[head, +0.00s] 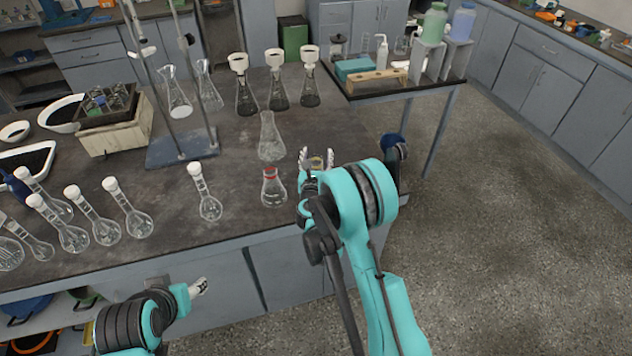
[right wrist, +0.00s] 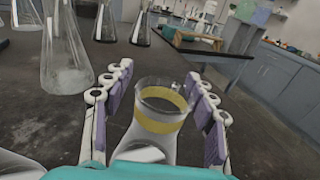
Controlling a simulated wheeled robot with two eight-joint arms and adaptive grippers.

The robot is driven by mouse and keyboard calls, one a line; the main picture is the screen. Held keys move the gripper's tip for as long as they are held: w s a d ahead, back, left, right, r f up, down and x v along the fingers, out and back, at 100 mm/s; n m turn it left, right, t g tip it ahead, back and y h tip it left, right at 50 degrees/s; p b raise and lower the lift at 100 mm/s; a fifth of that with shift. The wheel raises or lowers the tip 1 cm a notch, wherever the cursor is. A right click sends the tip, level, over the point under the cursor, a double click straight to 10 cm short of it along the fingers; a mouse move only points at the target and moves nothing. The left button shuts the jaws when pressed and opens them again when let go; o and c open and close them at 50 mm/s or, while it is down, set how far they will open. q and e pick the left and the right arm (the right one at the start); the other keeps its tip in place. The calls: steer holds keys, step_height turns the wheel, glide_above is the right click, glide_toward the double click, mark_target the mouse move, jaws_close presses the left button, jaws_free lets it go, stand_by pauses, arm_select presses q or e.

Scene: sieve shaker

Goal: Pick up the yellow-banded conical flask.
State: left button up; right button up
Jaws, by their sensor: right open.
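The yellow-banded conical flask (right wrist: 158,122) stands between the two fingers of my right gripper (right wrist: 155,105) in the right wrist view. Its yellow band circles the neck, below a clear rim. The fingers are open on either side of the neck, and I see a gap on at least one side. In the head view only the flask's yellow-banded top (head: 317,163) shows, between the fingertips of my right gripper (head: 317,160); my right arm hides the rest. My left gripper (head: 198,287) is low in front of the bench, far from the flask; its jaw state is unclear.
A red-banded conical flask (head: 273,188) stands just left of my right gripper. A larger clear flask (head: 271,138) is behind it. Several stoppered round flasks (head: 128,208) line the bench's front left. A retort stand (head: 183,146) stands further back. A side table (head: 425,84) is behind right.

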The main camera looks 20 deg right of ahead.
steer(key=shift+c, duration=0.3)
jaws_close()
steer(key=shift+r, duration=0.15)
